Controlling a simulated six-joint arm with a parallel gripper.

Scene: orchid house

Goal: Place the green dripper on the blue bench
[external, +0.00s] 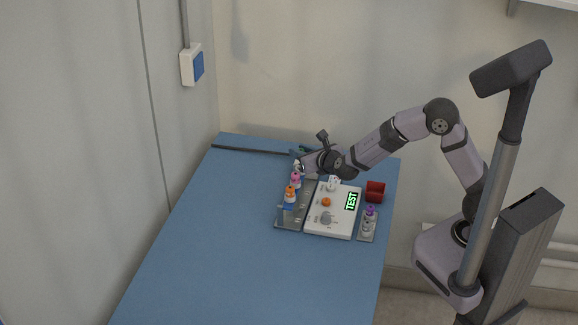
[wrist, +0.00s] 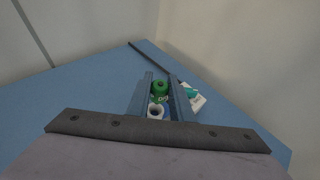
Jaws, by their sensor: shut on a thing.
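The green dripper (wrist: 160,87) shows in the wrist view between the two fingers of my gripper (wrist: 161,79), which is shut on it. In the external view my gripper (external: 304,164) is low at the far end of the blue bench (external: 250,245), by the far end of the rack of drippers. The green dripper cannot be made out there. The bench also fills much of the wrist view (wrist: 75,98). I cannot tell whether the dripper's base touches anything.
A grey rack (external: 292,217) holds a pink dripper (external: 296,180) and an orange dripper (external: 290,193). Right of it are a white device (external: 318,226) reading TEST, a red block (external: 375,190) and a purple-capped dripper (external: 369,213). A teal-and-white item (wrist: 195,98) lies nearby. The bench's near part is clear.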

